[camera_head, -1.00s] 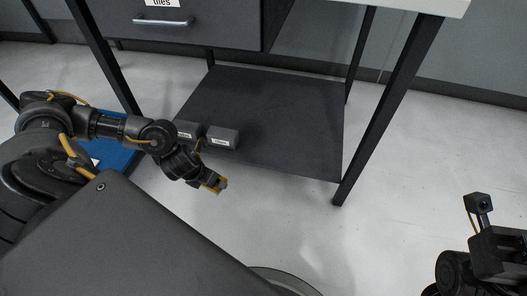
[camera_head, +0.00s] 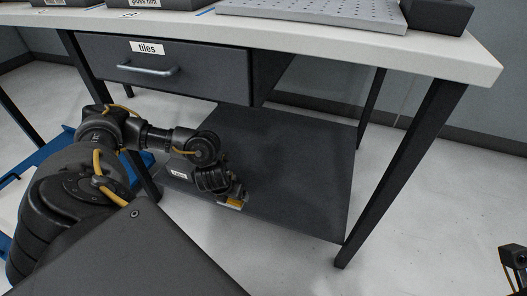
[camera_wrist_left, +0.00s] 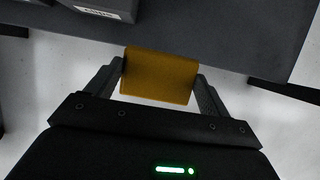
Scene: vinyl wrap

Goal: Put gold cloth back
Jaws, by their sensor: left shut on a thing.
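The gold cloth (camera_wrist_left: 158,77) is a small folded yellow-gold piece spanning the space between the fingertips of my left gripper (camera_wrist_left: 160,84) in the left wrist view. The gripper is shut on it. My right gripper's fingers are out of view; only a bit of that arm shows at the lower right edge.
A grey labelled box (camera_head: 180,172) sits on the shelf's left, partly hidden by my arm; it also shows in the wrist view (camera_wrist_left: 105,7). Above are a drawer (camera_head: 165,70) marked "tiles" and the white tabletop (camera_head: 440,55). The shelf's middle and right are clear.

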